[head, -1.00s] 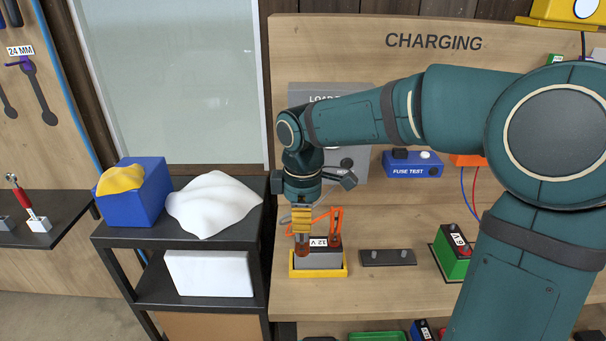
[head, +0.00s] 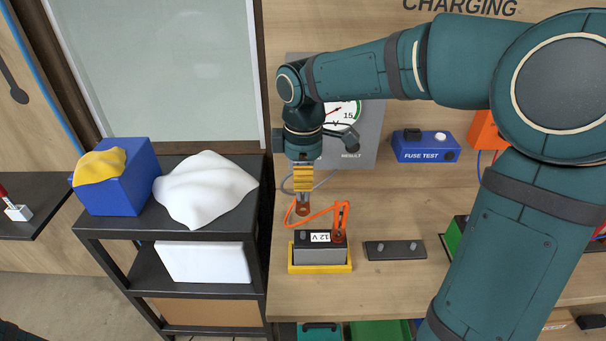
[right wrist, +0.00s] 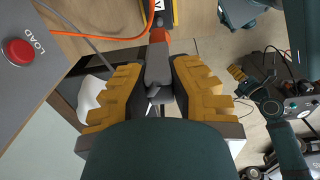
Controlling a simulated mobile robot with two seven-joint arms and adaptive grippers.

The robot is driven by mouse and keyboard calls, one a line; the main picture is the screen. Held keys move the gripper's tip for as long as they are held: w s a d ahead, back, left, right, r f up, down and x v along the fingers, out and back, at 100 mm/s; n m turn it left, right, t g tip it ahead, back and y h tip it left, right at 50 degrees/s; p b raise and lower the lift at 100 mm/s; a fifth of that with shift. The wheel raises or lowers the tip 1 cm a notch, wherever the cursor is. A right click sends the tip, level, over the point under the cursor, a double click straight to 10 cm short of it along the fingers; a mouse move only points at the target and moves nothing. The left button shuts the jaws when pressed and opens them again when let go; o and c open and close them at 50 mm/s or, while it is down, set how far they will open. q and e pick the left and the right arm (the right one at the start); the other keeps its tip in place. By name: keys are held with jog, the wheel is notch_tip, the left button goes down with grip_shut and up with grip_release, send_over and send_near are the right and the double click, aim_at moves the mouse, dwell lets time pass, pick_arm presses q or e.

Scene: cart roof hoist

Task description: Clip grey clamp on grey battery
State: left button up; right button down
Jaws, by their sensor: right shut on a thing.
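The grey 12 V battery (head: 320,254) stands upright in a yellow tray (head: 320,269) on the bench. My right gripper (head: 303,188) is shut on the grey clamp (right wrist: 157,65), just above the battery's left end. The clamp's copper jaws (head: 303,209) point down and appear clear of the battery. In the right wrist view, my left gripper (right wrist: 238,73) is far off to the right, too small to read.
A dark strip with two posts (head: 395,250) lies right of the tray. The grey load tester (head: 362,145) and blue fuse tester (head: 425,147) stand behind. My right arm covers the bench's right side. A black shelf (head: 140,225) stands left.

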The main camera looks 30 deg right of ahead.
aim_at(303, 197)
jog(key=shift+f+b, duration=1.85)
jog(key=shift+f, duration=1.05)
jog(key=shift+p, duration=0.5)
jog(key=shift+f+b, duration=1)
jog(key=shift+f, duration=0.6)
jog(key=c, duration=1)
grip_release()
jog(key=shift+o, duration=0.2)
notch_tip(303, 197, up, 12)
jog(key=shift+r, duration=0.1)
